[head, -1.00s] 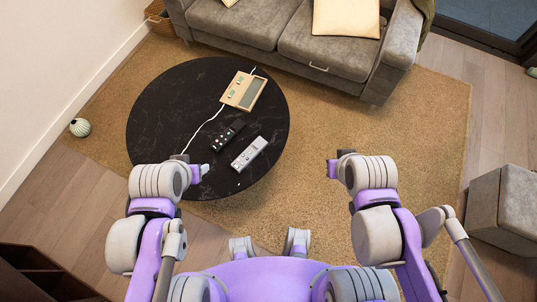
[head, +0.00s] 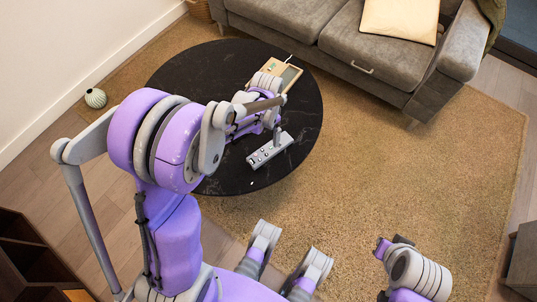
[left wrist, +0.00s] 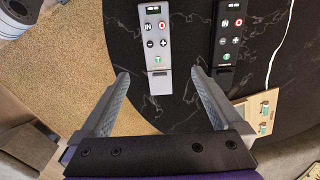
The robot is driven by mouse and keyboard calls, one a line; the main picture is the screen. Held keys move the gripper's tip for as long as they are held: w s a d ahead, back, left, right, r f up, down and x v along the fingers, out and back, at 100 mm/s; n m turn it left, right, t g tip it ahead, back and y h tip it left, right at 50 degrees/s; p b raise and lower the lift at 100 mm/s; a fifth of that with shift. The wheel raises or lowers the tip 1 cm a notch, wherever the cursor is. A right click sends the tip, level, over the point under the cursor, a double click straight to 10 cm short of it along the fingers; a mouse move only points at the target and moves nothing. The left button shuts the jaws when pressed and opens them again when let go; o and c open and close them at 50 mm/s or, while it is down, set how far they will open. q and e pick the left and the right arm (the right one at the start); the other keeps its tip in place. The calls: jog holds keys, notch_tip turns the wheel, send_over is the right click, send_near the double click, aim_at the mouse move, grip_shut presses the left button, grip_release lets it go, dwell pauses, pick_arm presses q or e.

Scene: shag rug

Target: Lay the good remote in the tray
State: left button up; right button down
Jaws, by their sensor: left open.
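A grey remote (head: 270,149) lies on the round black table (head: 215,186). In the left wrist view the grey remote (left wrist: 154,45) shows a small lit display, and its lower end has a dark patch. A black remote (left wrist: 230,42) lies to its right; my arm hides it in the head view. A light wooden tray-like piece (head: 288,76) with green marks lies at the table's back, partly behind my arm. My left gripper (left wrist: 160,73) is open and empty, its fingertips either side of the grey remote's lower end. My right gripper (head: 388,245) is off to the right, away from the table.
A white cable (left wrist: 283,35) runs across the table beside the black remote. A grey sofa (head: 380,62) stands behind the table. A striped round ornament (head: 95,98) sits on the floor at the left. The rug (head: 430,170) right of the table is clear.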

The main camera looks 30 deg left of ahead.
pick_arm(q)
jog(key=b, duration=0.1)
send_over(267, 151)
jog(key=f, duration=0.4)
jog(key=w+f, duration=0.1)
jog(key=f, duration=0.1)
jog(key=shift+a, duration=0.2)
jog(key=shift+s+d+f+b, duration=0.15)
jog(key=shift+f+b, duration=0.25)
jog(key=shift+f, duration=0.5)
jog(key=shift+s+f+b, duration=0.15)
jog(key=shift+f+b, duration=0.2)
jog(key=shift+f, duration=0.55)
jog(key=shift+s+d+f+b, duration=0.15)
jog(key=shift+f+b, duration=0.25)
jog(key=shift+f, duration=0.5)
jog(key=shift+a, duration=0.1)
jog(key=shift+c, duration=0.3)
jog(key=c, duration=1.5)
jog(key=shift+r, duration=0.15)
